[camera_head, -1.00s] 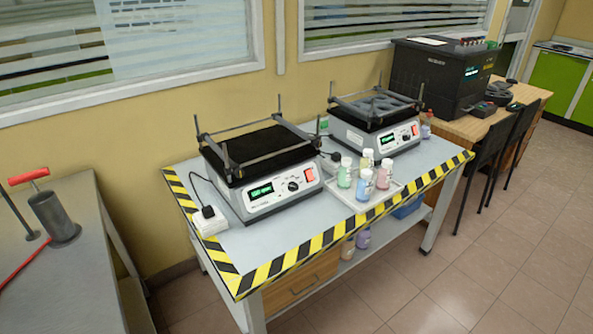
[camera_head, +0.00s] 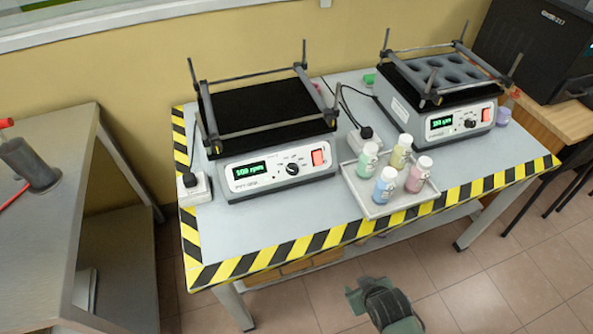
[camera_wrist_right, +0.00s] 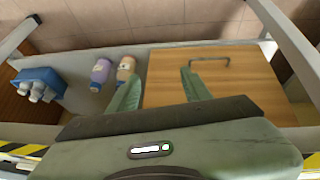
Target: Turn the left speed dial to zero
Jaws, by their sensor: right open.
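The left shaker (camera_head: 265,125) stands on the table with an empty black platform. Its green display reads about 500 rpm, and its black speed dial (camera_head: 292,168) sits between the display and a red switch (camera_head: 318,157). My right gripper (camera_head: 357,295) is low in front of the table, well below and to the right of the dial, touching nothing in the head view. In the right wrist view the two green fingers (camera_wrist_right: 160,88) are apart with nothing between them. My left gripper is not in view.
A second shaker (camera_head: 447,105) with a holed platform stands at the right. A tray (camera_head: 369,204) with several capped bottles lies between, near the striped front edge. The wrist view shows a wooden drawer (camera_wrist_right: 228,95), two bottles and a blue rack (camera_wrist_right: 38,78) under the tabletop.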

